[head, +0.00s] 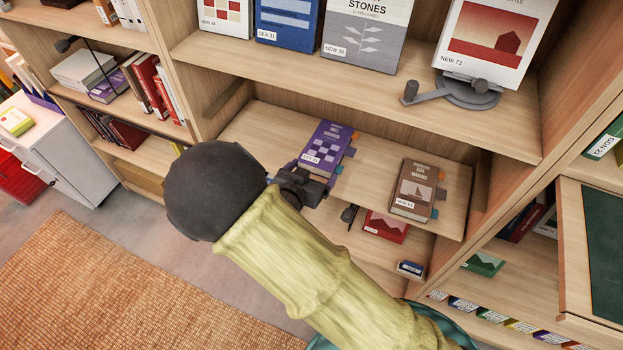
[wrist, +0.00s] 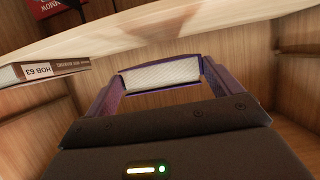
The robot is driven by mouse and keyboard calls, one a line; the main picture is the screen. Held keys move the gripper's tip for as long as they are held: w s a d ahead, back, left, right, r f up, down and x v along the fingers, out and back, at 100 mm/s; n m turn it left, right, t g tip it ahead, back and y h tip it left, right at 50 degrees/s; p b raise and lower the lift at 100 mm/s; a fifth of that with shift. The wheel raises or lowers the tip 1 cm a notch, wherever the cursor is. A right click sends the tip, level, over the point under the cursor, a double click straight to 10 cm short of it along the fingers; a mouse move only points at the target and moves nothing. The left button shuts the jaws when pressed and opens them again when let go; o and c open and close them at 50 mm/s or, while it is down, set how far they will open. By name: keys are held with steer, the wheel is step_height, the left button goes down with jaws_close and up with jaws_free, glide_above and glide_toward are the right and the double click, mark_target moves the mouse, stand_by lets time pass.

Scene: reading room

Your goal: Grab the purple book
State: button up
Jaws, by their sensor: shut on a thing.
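The purple book (head: 328,143), with a checkered cover and a white label, is at the middle shelf in the head view. My gripper (head: 312,178) reaches it from the front and is shut on its near end. In the wrist view, the purple book (wrist: 160,75) shows its pale page edges and purple cover edges between my fingers. My arm's dark joint and yellow-green sleeve fill the foreground of the head view. I cannot tell whether the book rests on the board or is slightly raised.
A brown book (head: 415,190) lies right of the purple one on the same shelf board (head: 375,160). It also shows in the wrist view (wrist: 45,68). A red book (head: 385,227) lies below. The upper shelf (head: 300,70) with several upright books overhangs the area.

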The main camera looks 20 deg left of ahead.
step_height(320, 180, up, 5)
steer(key=shift+r+p, duration=0.2)
steer(key=shift+p, duration=0.15)
steer(key=shift+w, duration=0.1)
stand_by(0.3)
